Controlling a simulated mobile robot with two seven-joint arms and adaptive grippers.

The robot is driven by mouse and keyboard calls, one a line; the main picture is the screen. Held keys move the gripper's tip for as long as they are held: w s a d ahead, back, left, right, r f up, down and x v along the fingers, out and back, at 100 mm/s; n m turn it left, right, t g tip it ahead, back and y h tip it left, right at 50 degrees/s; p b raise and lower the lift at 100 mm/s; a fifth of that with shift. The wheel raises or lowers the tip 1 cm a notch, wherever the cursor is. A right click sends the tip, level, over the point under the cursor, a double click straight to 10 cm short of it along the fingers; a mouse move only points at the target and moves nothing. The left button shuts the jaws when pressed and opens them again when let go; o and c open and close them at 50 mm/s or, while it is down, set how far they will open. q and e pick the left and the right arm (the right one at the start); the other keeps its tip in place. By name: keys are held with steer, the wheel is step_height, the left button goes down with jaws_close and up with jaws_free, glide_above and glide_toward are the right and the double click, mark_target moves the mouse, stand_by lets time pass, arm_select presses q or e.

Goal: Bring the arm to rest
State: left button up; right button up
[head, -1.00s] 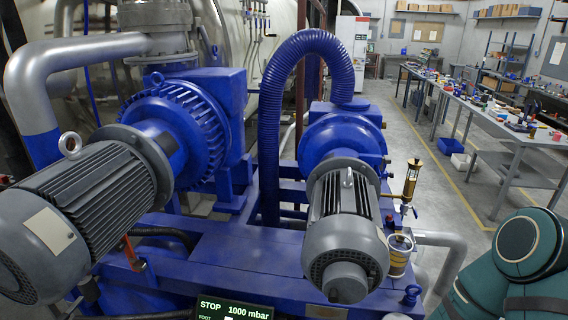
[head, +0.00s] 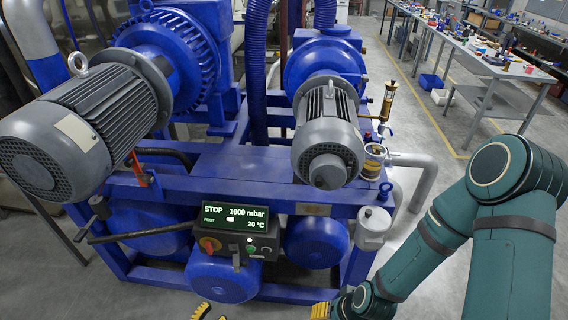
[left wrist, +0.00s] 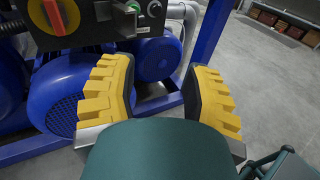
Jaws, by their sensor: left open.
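My left gripper (left wrist: 165,95) is open in the left wrist view. Its two yellow ribbed fingers stand wide apart with nothing between them. They are in front of the blue pump frame, below the control box (left wrist: 100,22). In the head view a yellow piece, probably a tip of the left gripper (head: 202,311), shows at the bottom edge. My right arm comes in from the right, teal, bent and reaching down toward the bottom middle.
The blue pump skid (head: 240,184) carries grey motors (head: 85,125). The control box (head: 236,237) reads STOP, 1000 mbar, 20 °C. A silver pipe (head: 420,170) sticks out at the skid's right. A cluttered workbench (head: 480,62) stands farther back right, with open floor before it.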

arm_select(q)
steer(key=s+d+r+m+g+b, duration=0.1)
steer(key=s+d+m+g+b, duration=0.4)
steer(key=s+d+m+g, duration=0.95)
steer(key=w+a+r+m+t+y+b, duration=0.1)
steer(key=w+r+m+y, duration=0.4)
steer(key=m, duration=0.8)
steer(key=w+r+t+b, duration=0.1)
steer(key=w+b, duration=0.1)
steer(key=shift+w+a, duration=0.3)
steer(key=shift+w, duration=0.1)
